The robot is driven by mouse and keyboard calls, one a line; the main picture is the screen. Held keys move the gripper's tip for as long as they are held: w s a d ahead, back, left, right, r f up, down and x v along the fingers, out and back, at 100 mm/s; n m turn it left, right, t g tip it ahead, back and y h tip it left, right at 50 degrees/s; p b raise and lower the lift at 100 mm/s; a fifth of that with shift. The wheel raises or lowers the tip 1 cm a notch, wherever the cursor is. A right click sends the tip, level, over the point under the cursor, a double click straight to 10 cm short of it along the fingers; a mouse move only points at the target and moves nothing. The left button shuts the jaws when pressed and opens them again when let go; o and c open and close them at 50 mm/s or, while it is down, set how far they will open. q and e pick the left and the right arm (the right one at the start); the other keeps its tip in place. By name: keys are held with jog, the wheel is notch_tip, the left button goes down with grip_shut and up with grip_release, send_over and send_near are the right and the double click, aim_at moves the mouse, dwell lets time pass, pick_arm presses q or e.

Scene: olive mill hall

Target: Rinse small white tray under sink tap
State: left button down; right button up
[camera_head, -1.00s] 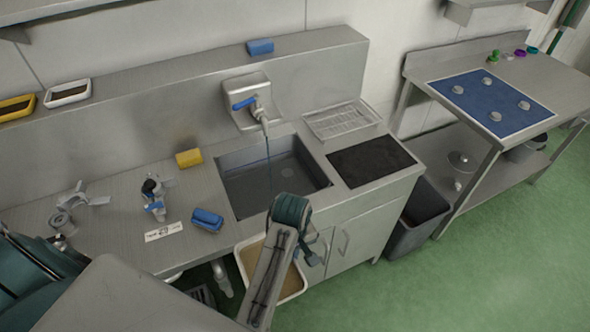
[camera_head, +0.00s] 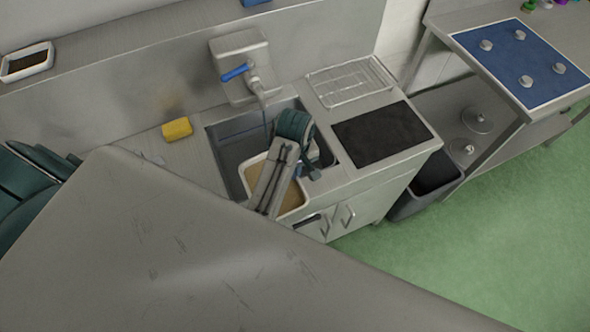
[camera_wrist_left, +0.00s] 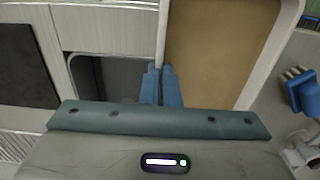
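The small white tray (camera_head: 291,197), with a tan-brown inside, is held over the front part of the sink basin (camera_head: 226,150). It also shows in the left wrist view (camera_wrist_left: 222,50), its rim between my blue fingertips. My left gripper (camera_wrist_left: 161,84) is shut on that rim; in the head view (camera_head: 307,170) its arm partly covers the tray. The sink tap (camera_head: 255,84), with a blue lever, is on the wall behind the basin, and a thin stream of water falls from it behind my gripper. Whether water meets the tray is hidden. My right gripper is out of view.
A yellow sponge (camera_head: 177,128) lies left of the basin. A wire rack (camera_head: 350,81) and black mat (camera_head: 382,136) are on the right. A grey bin (camera_head: 425,187) stands beside the sink unit. A white-rimmed dish (camera_head: 27,62) is on the ledge. My grey arm link covers the foreground.

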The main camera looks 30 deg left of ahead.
pick_arm(q)
jog(key=w+a+f, duration=0.3)
jog(key=w+a, duration=0.3)
jog(key=w, duration=0.5)
jog(key=shift+w, duration=0.4)
jog(key=shift+d+r, duration=0.1)
jog(key=shift+d, duration=0.15)
dwell(0.3)
jog(key=shift+w+d, duration=0.2)
jog(key=shift+d, duration=0.2)
jog(key=shift+a, duration=0.1)
jog(key=shift+s+a, duration=0.3)
jog(key=shift+a, duration=0.15)
jog(key=shift+w+d, duration=0.1)
jog(key=shift+d, duration=0.05)
jog(key=shift+w+d, duration=0.2)
jog(key=shift+d, duration=0.2)
